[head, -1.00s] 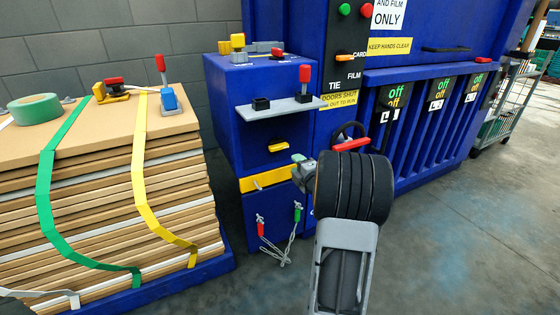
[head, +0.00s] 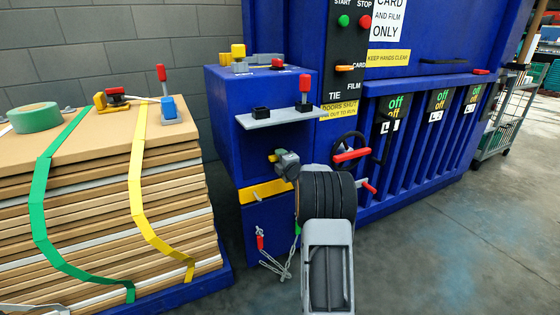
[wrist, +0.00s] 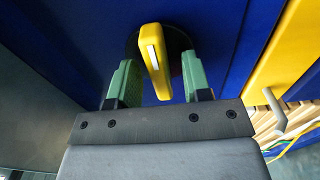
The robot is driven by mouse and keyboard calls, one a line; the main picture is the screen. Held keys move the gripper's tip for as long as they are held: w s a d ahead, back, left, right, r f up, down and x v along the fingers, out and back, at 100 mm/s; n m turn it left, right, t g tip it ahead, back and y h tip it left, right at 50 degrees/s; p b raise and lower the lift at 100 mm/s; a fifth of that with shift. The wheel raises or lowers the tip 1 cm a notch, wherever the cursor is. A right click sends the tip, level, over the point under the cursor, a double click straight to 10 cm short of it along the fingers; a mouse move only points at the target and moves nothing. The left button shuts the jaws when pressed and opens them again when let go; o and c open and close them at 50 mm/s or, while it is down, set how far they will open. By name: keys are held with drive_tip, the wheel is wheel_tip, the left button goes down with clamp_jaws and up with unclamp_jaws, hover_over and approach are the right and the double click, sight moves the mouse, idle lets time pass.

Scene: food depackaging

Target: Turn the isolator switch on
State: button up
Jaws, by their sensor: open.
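The isolator switch has a yellow handle (wrist: 155,60) on a dark round base, on the blue cabinet face. In the wrist view the handle stands between the two green fingers of my gripper (wrist: 160,80), slightly tilted. Small gaps show on both sides of it, so the fingers look open around it without gripping. In the head view my gripper (head: 284,160) is at the cabinet front, and only a bit of the yellow handle (head: 272,157) shows beside it. The switch's markings are not readable.
A grey shelf (head: 270,118) with a red-topped lever juts out above my gripper. A yellow band (head: 262,192) and hanging chain (head: 275,265) are below. A strapped cardboard bale (head: 100,200) stands at left. A black handwheel (head: 350,148) is at right. Floor at right is clear.

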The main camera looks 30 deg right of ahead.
drive_tip(key=shift+w, duration=0.15)
drive_tip(key=shift+c, duration=0.3)
clamp_jaws()
